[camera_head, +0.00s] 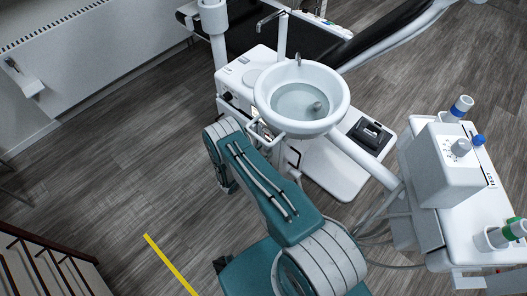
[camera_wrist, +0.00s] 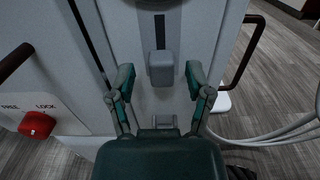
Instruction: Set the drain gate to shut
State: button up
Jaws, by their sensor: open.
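A grey block-shaped handle (camera_wrist: 161,68) sits on a pale upright panel (camera_wrist: 215,30) in the wrist view, likely the drain gate's slider. A dark vertical slot (camera_wrist: 160,30) shows above it. No shut mark on it can be read. My gripper (camera_wrist: 159,88) is open, its two teal and grey fingers apart, one left and one right of the block in the picture. The block appears ahead of the fingertips; I cannot see contact. In the head view my arm reaches to the white basin unit (camera_head: 232,77), and the gripper is hidden there.
A red knob (camera_wrist: 37,124) marked FREE and LOCK is at left in the wrist view. Dark bar handles flank the panel, one on the right (camera_wrist: 243,52). Pale hoses (camera_wrist: 275,132) hang at right. In the head view a basin (camera_head: 300,98) and an instrument console (camera_head: 460,165) stand nearby.

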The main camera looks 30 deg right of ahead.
jog(key=shift+a, duration=0.1)
jog(key=v, duration=1.2)
